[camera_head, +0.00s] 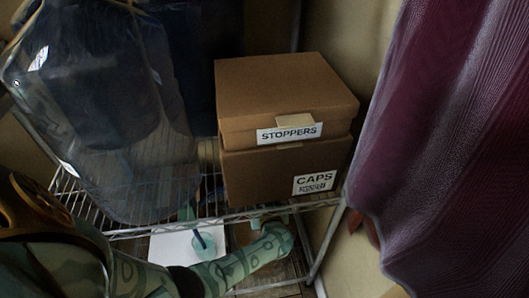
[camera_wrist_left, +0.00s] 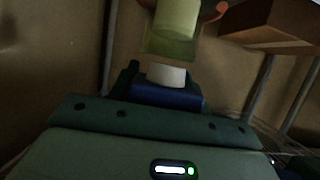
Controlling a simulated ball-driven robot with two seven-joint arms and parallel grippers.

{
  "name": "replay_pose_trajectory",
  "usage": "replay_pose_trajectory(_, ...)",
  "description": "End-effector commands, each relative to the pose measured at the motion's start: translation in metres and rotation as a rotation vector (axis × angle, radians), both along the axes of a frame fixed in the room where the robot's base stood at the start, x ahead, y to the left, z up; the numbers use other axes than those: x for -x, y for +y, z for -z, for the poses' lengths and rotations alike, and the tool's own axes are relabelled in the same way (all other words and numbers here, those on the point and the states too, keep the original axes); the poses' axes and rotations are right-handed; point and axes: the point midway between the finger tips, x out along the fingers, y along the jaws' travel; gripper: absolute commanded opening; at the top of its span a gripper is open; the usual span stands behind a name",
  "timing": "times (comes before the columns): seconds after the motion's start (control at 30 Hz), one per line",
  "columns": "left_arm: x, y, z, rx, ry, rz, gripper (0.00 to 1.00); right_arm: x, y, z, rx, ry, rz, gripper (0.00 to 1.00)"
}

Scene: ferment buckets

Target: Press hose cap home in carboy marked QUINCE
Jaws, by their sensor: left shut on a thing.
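A large clear carboy (camera_head: 110,130) stands on the wire shelf at the left in the head view. No QUINCE mark can be read on it. My left gripper (camera_wrist_left: 165,92) is shut on a white capped piece (camera_wrist_left: 166,74) in the left wrist view. A translucent yellow-green part (camera_wrist_left: 174,28) rises above the white piece; I cannot tell whether this is the hose cap. In the head view my left arm reaches in low, and its gripper end (camera_head: 260,222) is below the boxes, right of the carboy and apart from it. My right gripper is not in view.
A STOPPERS box (camera_head: 283,95) sits on a CAPS box (camera_head: 270,180) beside the carboy. A dark blue vessel (camera_head: 190,60) is behind. A purple curtain (camera_head: 455,140) hangs at right. A white sheet (camera_head: 170,248) with a teal item (camera_head: 203,246) lies below the wire shelf (camera_head: 145,230).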

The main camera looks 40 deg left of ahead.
Motion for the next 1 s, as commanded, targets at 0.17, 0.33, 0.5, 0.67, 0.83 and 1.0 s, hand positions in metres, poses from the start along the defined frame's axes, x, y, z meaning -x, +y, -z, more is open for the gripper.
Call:
replay_pose_trajectory(0.17, 0.000, 0.000, 0.000, 0.000, 0.000, 0.000, 0.21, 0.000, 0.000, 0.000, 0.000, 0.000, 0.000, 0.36)
replay_pose_trajectory(0.33, -0.003, 0.003, 0.000, -0.001, 0.000, 0.000, 0.21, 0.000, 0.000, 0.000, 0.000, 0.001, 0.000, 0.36)
replay_pose_trajectory(0.5, -0.007, 0.008, 0.001, -0.002, 0.001, 0.001, 0.21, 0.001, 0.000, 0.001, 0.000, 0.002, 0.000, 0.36)
replay_pose_trajectory(0.67, -0.011, 0.012, 0.001, -0.001, 0.000, -0.001, 0.21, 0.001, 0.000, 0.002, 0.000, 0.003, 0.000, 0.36)
replay_pose_trajectory(0.83, -0.012, 0.014, 0.001, 0.000, 0.000, 0.000, 0.21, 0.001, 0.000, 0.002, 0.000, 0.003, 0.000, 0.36)
replay_pose_trajectory(1.0, -0.012, 0.014, 0.001, 0.000, 0.000, 0.000, 0.21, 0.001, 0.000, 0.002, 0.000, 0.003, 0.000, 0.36)
